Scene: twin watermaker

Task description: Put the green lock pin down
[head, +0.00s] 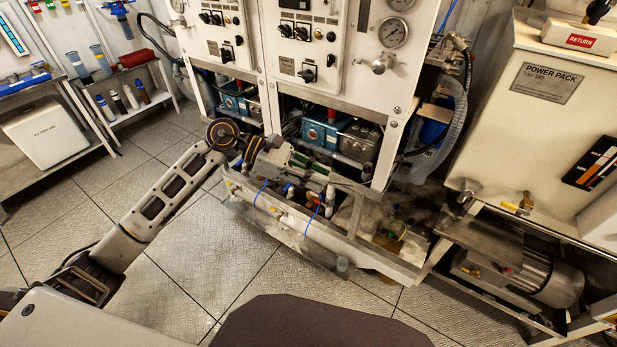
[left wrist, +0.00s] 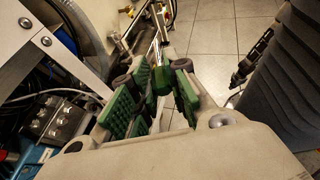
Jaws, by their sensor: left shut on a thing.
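The green lock pin (left wrist: 162,80) shows in the left wrist view, with a green head and a thin bright metal shank pointing away from the camera. My left gripper (left wrist: 168,84) is shut on its green head, between green ribbed pads. In the head view my left gripper (head: 312,170) reaches over the low metal frame (head: 300,225) at the foot of the white panels. There the pin cannot be told apart from the green pads. My right gripper is not in view.
Blue cords (head: 313,222) and small fittings lie along the low frame, close below the gripper. White control panels (head: 350,75) rise behind it. A power pack (head: 530,110) stands at the right. The tiled floor (head: 180,290) in front is clear.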

